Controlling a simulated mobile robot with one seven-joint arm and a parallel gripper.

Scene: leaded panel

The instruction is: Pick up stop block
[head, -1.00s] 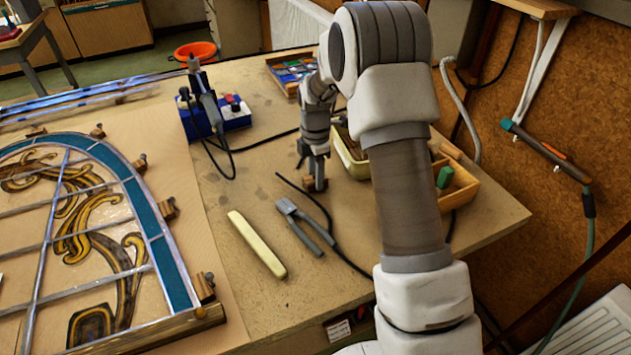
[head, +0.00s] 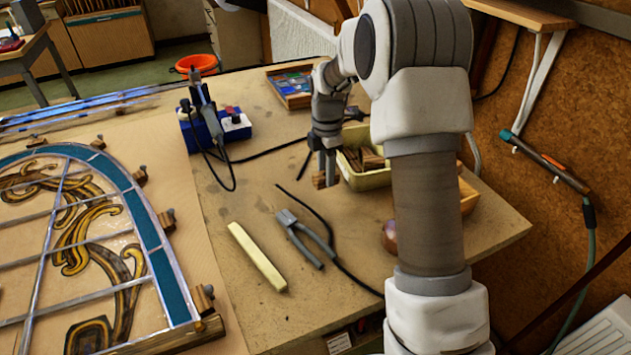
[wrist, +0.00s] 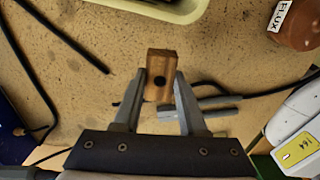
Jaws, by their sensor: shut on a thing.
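The stop block (head: 323,180) is a small brown wooden block. In the wrist view the block (wrist: 161,66) shows a dark round hole in its face. My gripper (head: 324,168) points down over the bench in the head view. In the wrist view my gripper (wrist: 160,84) has one finger on each side of the block and is shut on it. The block appears to be held above the bench top, though the height of the gap is hard to judge.
A pale tray (head: 371,184) with wooden pieces stands just right of the block. Pliers (head: 305,238), a yellow bar (head: 257,256) and a black cable lie in front. The leaded panel (head: 75,235), edged with blocks, is at left. A flux jar (wrist: 293,22) is nearby.

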